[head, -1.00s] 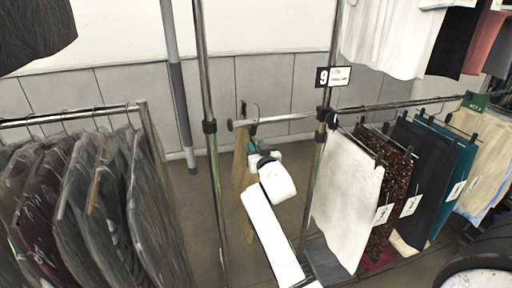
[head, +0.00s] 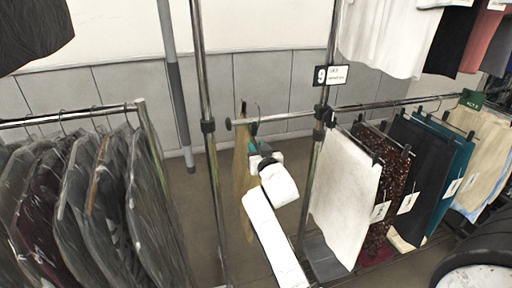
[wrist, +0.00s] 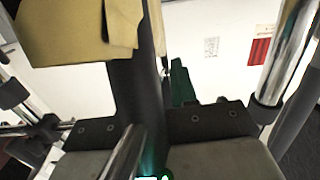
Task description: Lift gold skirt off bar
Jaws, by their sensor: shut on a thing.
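The gold skirt (head: 241,185) hangs at the left end of the chrome bar (head: 285,115), partly hidden behind my white arm. Its thin hook (head: 257,110) shows at the bar's height; whether it touches the bar is unclear. My gripper (head: 258,155) is just below the bar beside the skirt. In the wrist view, a dark hanger bar (wrist: 135,85) runs between my gripper's jaws (wrist: 150,135), which are shut on it. Gold cloth (wrist: 75,35) shows at the upper left there, and a green piece (wrist: 180,85) stands beyond the jaws.
Chrome uprights (head: 207,150) and (head: 318,150) stand on both sides of my arm. A white skirt (head: 345,185) and several others hang along the bar to the right. A rack of bagged garments (head: 85,200) is at left. A sign with 9 (head: 321,76) sits on the right upright.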

